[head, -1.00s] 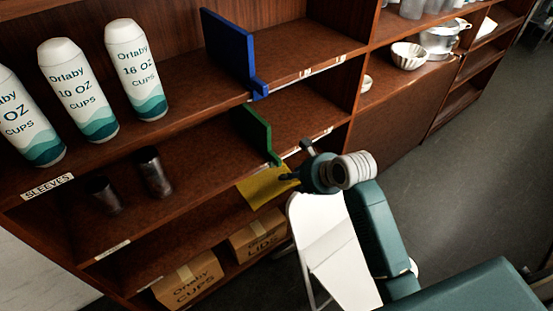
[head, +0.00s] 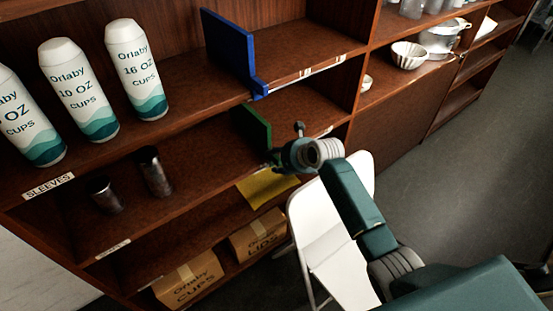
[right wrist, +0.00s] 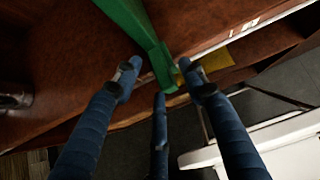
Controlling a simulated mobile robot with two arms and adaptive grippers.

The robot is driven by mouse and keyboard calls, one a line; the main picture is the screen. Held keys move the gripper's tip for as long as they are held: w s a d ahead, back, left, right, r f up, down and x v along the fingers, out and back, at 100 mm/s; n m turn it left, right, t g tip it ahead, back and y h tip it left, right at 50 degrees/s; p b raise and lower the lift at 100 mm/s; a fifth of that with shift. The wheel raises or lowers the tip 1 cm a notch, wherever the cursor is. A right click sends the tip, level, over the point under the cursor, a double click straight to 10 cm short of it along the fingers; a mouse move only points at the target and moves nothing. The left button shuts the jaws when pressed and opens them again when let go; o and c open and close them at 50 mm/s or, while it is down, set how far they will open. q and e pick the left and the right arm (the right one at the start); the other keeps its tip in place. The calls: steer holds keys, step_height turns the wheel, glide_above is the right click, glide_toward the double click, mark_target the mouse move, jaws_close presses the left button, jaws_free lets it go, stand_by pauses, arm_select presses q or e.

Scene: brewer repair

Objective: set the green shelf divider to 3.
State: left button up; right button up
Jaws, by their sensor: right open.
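The green shelf divider (head: 254,127) stands upright on the middle shelf, its front end at the shelf's front edge. My right gripper (head: 272,160) is at that front end. In the right wrist view the green divider (right wrist: 138,30) reaches down between the open blue fingers of my right gripper (right wrist: 160,75), with a finger on either side and a third below. I cannot tell whether any finger touches it. The shelf-edge label strip (right wrist: 235,33) is partly seen and its numbers are too small to read. My left gripper is not in view.
A blue divider (head: 232,52) stands on the shelf above. Two dark cups (head: 153,171) stand at left on the green divider's shelf. A yellow sheet (head: 266,187) hangs below the shelf edge. A white folding chair (head: 318,235) stands in front, near my right arm.

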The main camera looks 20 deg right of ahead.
steer(key=shift+w+f, duration=0.25)
steer(key=shift+f, duration=0.05)
steer(key=shift+a, duration=0.1)
jaws_close()
